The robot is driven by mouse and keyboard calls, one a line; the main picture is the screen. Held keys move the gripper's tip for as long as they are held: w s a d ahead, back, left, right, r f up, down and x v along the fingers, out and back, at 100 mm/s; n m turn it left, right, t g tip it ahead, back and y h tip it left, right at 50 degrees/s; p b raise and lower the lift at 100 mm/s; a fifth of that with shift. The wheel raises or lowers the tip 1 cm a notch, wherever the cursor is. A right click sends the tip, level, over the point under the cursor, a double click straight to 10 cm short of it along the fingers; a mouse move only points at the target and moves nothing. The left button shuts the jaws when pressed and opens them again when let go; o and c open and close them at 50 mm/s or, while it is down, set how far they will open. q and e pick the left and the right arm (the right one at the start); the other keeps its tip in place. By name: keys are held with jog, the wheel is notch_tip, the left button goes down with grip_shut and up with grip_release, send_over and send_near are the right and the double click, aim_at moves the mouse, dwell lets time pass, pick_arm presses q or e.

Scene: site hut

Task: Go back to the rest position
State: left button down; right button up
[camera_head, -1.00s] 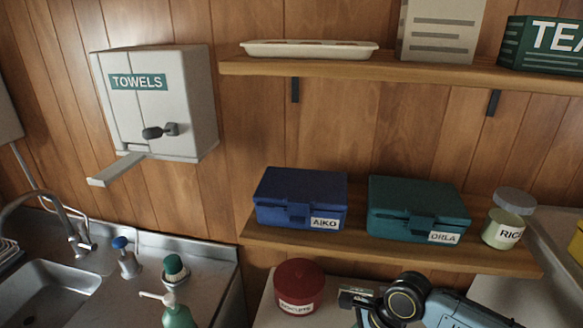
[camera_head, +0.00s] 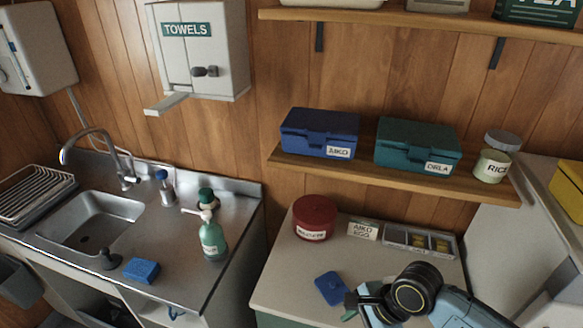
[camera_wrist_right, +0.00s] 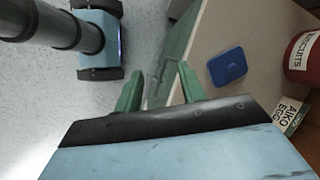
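My right arm (camera_head: 415,292) reaches in from the bottom right of the head view, over the cream counter. My right gripper (camera_wrist_right: 160,80) shows in the right wrist view with its two green fingers apart and nothing between them. It is beside the counter's edge, with floor showing below. A blue flat piece (camera_wrist_right: 228,66) lies on the counter near the fingers, apart from them; it also shows in the head view (camera_head: 331,288). My left gripper is in neither view.
A red biscuits tin (camera_head: 315,219), a small card (camera_head: 363,230) and a grey compartment tray (camera_head: 403,240) stand on the counter (camera_head: 285,285). A sink (camera_head: 95,221) is at left.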

jog(key=s+a+r+n+t, duration=0.1)
jog(key=s+r+n+t, duration=0.1)
jog(key=s+n, duration=0.7)
jog(key=s+d+n+h, duration=0.5)
jog(key=s+d+n, duration=0.25)
jog(key=d, duration=0.25)
notch_tip(320, 180, down, 34)
jog(key=s+b, duration=0.2)
jog(key=b, duration=0.8)
pick_arm(q)
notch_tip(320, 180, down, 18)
jog(key=b, duration=0.8)
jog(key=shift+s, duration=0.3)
pick_arm(e)
jog(key=s+d+f+g, duration=0.1)
jog(key=s+f, duration=0.7)
jog(key=f, duration=0.3)
jog(key=s+d+f, duration=0.1)
jog(key=s+f, duration=0.6)
jog(key=f, duration=0.4)
jog(key=shift+s+d+g, duration=0.4)
jog(key=shift+n, duration=0.25)
